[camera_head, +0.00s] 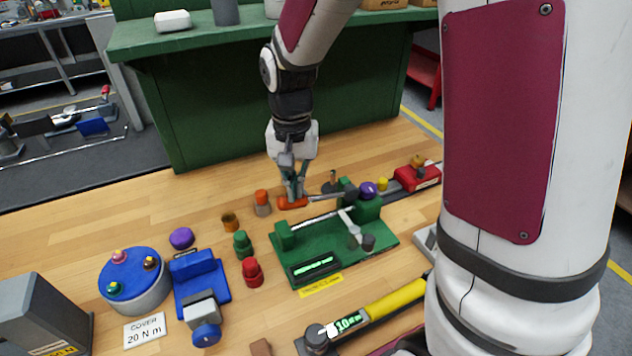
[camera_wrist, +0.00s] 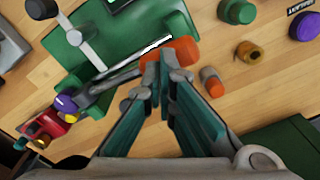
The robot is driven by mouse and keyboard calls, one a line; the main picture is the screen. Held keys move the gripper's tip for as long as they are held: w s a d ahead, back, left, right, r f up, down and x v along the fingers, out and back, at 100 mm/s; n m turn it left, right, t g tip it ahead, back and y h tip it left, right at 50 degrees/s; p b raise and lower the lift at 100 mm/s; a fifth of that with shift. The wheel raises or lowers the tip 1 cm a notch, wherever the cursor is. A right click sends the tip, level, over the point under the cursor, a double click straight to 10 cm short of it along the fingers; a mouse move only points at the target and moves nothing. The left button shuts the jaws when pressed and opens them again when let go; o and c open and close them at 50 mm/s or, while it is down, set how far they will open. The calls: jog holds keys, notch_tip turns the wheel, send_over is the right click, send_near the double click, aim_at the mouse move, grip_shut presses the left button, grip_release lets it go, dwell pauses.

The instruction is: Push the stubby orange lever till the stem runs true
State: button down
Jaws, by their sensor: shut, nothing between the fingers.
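The stubby orange lever end (camera_head: 291,204) sits at the back left of the green fixture (camera_head: 376,239), with a grey bar running right from it toward the purple-capped post (camera_head: 368,189). The orange end also shows in the wrist view (camera_wrist: 186,48). A pale stem (camera_head: 312,222) lies across the fixture; whether it runs true I cannot tell. My gripper (camera_head: 294,196) points down, shut and empty, with its fingertips at the orange end. In the wrist view the fingertips (camera_wrist: 162,58) overlap its edge; contact is not certain.
An orange-and-grey piece (camera_head: 262,203), green knob (camera_head: 243,244) and red knob (camera_head: 252,272) stand left of the fixture. A red device (camera_head: 418,177) is at the right. A yellow-handled wrench (camera_head: 395,299) lies in front. A green cabinet (camera_head: 215,120) stands behind.

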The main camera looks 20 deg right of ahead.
jog(key=shift+a+f+b, duration=0.25)
jog(key=shift+f+b, duration=0.15)
jog(key=shift+f, duration=0.6)
dwell(0.7)
jog(key=shift+f, duration=0.35)
jog(key=shift+a+f+b, duration=0.1)
jog(key=shift+f+b, duration=0.3)
jog(key=shift+f, duration=0.35)
jog(key=shift+r, duration=0.15)
dwell(0.6)
jog(key=shift+d+r+p, duration=0.3)
jog(key=shift+r+p, duration=0.65)
jog(key=shift+r, duration=0.7)
jog(key=shift+d+r+p, duration=0.35)
jog(key=shift+r+p, duration=0.55)
jog(key=shift+r, duration=0.7)
jog(key=shift+d+r+p, duration=0.3)
jog(key=shift+r+p, duration=0.65)
jog(key=shift+r, duration=0.7)
jog(key=shift+r+p, duration=1.05)
jog(key=shift+r, duration=1.4)
